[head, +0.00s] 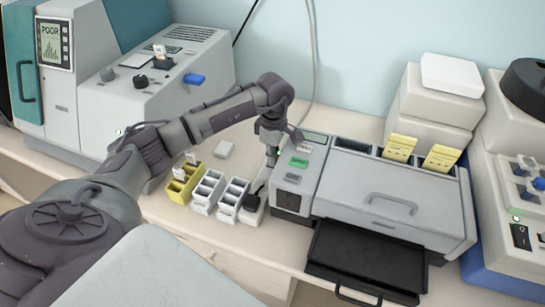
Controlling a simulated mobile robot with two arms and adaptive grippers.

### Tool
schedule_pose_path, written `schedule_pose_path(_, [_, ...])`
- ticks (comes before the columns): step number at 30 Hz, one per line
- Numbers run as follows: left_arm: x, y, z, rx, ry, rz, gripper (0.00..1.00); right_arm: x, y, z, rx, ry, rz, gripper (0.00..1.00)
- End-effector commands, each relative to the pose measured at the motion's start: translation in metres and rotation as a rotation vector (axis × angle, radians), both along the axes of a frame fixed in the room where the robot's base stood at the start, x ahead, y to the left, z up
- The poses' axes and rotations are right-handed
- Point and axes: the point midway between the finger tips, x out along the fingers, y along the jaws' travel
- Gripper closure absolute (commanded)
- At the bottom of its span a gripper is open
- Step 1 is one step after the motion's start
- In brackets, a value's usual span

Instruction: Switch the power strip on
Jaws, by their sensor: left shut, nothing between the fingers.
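The power strip (256,215) is a narrow white bar on the bench, just left of the grey staining machine. A black plug (251,202) sits on its near end. My left gripper (271,161) is shut and empty, pointing down at the far end of the strip. Its fingertips are at or just above the strip; I cannot tell if they touch. The switch and its state cannot be made out there. My right gripper is not in view.
White slide racks (208,191) and a yellow rack (184,184) stand left of the strip. The grey machine (395,200) with a black tray (365,262) is close on the right. A cable hangs down the wall.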

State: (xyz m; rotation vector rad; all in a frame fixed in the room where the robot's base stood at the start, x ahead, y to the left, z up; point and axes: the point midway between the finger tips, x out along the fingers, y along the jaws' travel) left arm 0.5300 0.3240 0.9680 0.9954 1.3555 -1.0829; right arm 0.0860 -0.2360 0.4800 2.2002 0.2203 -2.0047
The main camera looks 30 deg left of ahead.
Motion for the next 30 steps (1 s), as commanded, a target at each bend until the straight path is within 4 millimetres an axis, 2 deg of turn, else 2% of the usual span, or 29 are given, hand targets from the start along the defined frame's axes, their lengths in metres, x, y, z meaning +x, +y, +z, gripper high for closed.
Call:
schedule_pose_path(10, [0.012, 0.003, 0.004, 0.001, 0.001, 0.001, 1.00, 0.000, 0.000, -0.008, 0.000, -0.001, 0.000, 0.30])
schedule_pose_path(21, [0.013, 0.004, 0.007, 0.001, 0.001, 0.000, 1.00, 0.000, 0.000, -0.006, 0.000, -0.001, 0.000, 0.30])
schedule_pose_path(25, [0.013, 0.005, 0.022, 0.001, -0.001, 0.002, 1.00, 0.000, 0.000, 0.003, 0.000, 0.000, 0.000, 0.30])
schedule_pose_path(29, [0.010, 0.007, 0.050, 0.003, -0.001, 0.005, 1.00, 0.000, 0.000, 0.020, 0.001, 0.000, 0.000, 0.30])
schedule_pose_path(30, [0.010, 0.007, 0.055, 0.002, -0.003, 0.006, 1.00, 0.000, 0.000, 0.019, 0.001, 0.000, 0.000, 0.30])
